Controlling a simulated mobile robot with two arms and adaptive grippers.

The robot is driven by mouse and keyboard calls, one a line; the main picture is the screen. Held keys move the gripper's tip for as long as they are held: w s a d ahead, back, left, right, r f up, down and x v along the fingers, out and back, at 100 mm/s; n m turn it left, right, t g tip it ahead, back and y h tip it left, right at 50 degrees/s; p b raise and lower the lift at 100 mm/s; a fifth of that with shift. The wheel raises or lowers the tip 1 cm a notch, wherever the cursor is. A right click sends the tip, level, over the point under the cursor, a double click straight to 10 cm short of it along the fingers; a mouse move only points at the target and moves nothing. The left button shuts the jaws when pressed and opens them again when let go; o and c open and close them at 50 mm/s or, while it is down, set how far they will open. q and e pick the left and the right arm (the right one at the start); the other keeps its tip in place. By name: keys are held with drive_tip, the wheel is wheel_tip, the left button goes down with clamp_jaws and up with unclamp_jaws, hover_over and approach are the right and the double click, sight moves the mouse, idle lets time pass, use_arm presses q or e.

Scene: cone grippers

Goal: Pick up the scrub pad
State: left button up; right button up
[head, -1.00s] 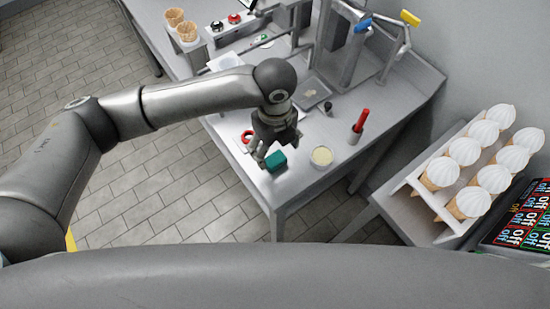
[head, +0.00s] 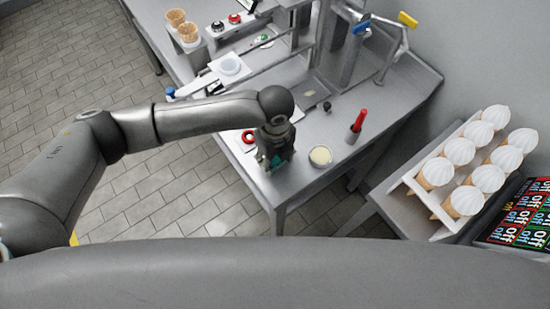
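The scrub pad looks to be the small teal-green block (head: 277,161) near the front corner of the metal table. In the head view it is mostly hidden by my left gripper (head: 275,162), which points down over it with its fingers around or right beside it. Whether the fingers press on the pad or stand open around it is too small to tell. The pad appears at table height. My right gripper is not in view.
A cream-topped round container (head: 320,156) stands close right of the gripper, with a red-handled tool in a holder (head: 357,123) beyond it. A red ring (head: 249,136) lies to the left. A rack of white-topped cones (head: 459,151) is at the right.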

sight(275, 158)
use_arm(q)
drive_tip(key=shift+c, duration=0.6)
drive_tip(key=shift+r, duration=0.5)
wheel_tip(275, 158, up, 2)
drive_tip(key=shift+r+b, duration=0.15)
drive_tip(key=shift+b, duration=0.15)
drive_tip(key=s+d+r+b, duration=0.3)
drive_tip(key=s+r, duration=0.6)
drive_tip(key=s, duration=0.4)
drive_tip(key=shift+s+d+r, duration=0.2)
drive_tip(key=shift+d+r, duration=0.15)
drive_tip(key=shift+d, duration=0.35)
